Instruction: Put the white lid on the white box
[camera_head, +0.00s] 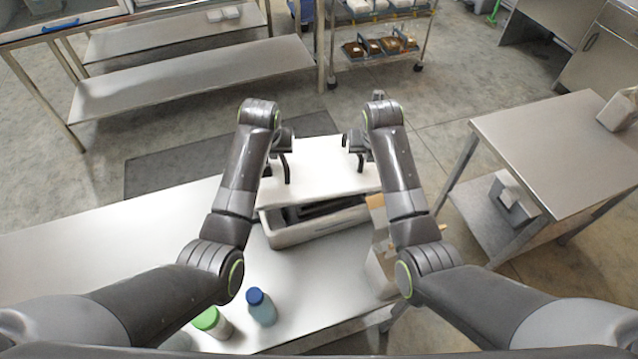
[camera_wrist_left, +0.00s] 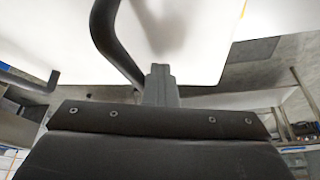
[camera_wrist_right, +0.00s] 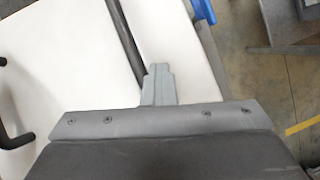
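The white lid (camera_head: 325,165) is a flat white panel between my two grippers, above and behind the white box (camera_head: 318,231). The box stands on the table, and its near part is uncovered, with dark contents showing. My left gripper (camera_head: 280,166) is at the lid's left side, with one dark finger over its white surface. My right gripper (camera_head: 356,150) is at the right side. Both appear shut on the lid; each gripper's other finger is hidden. The lid fills much of the left wrist view (camera_wrist_left: 190,35) and shows in the right wrist view (camera_wrist_right: 75,65).
A blue-capped bottle (camera_head: 261,307) and a green-capped bottle (camera_head: 213,322) stand at the table's near side. A carton (camera_head: 381,268) stands right of the box. The white table (camera_head: 120,240) is clear to the left. A separate steel table (camera_head: 560,140) is at right.

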